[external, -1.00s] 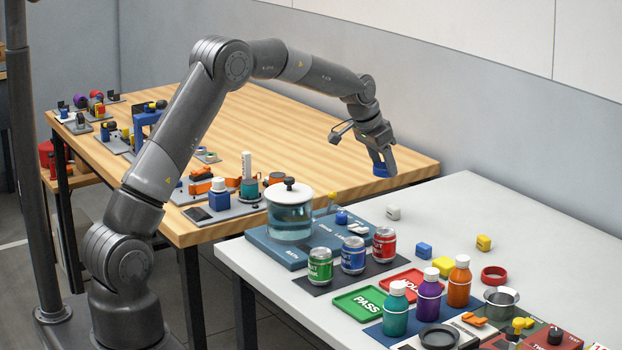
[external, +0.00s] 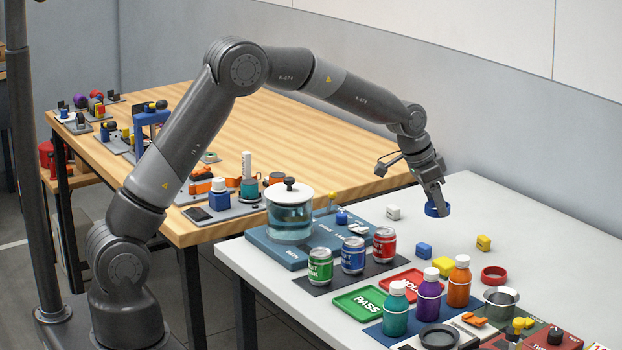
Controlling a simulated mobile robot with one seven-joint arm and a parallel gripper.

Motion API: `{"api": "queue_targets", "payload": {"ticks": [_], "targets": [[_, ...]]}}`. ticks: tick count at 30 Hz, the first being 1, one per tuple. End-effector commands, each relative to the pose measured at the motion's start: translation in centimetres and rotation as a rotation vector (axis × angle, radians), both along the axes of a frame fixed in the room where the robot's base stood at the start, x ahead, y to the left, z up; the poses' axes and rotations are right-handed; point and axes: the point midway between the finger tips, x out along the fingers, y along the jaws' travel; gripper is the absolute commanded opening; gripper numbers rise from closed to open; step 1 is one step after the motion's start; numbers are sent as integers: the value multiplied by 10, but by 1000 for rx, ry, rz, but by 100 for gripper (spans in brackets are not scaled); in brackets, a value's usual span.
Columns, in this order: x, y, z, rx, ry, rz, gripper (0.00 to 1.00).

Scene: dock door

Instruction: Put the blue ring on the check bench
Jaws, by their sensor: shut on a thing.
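The blue ring (external: 437,210) is held at the fingertips of my gripper (external: 435,203). My gripper points down and is shut on the ring. The ring appears above the white-topped bench (external: 520,229), over its far left part; its exact height cannot be told. I cannot tell from a label which table is the check bench; the white-topped bench carries PASS and HOLD trays. The fingers hide part of the ring.
Cans, bottles and a green PASS tray (external: 364,302) stand nearer. The back right of the bench top is clear.

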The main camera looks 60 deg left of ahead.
Motion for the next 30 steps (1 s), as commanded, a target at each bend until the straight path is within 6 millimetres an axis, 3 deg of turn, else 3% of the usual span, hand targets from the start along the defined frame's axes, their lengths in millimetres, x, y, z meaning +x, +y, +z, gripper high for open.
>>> {"api": "queue_targets", "payload": {"ticks": [6,12,17,24,30], "targets": [[29,44,-32,0,1,4,30],[46,67,-49,0,-1,1,30],[49,71,-55,0,0,0,30],[49,71,-88,1,2,-1,30],[49,71,-91,0,-2,-1,30]]}}
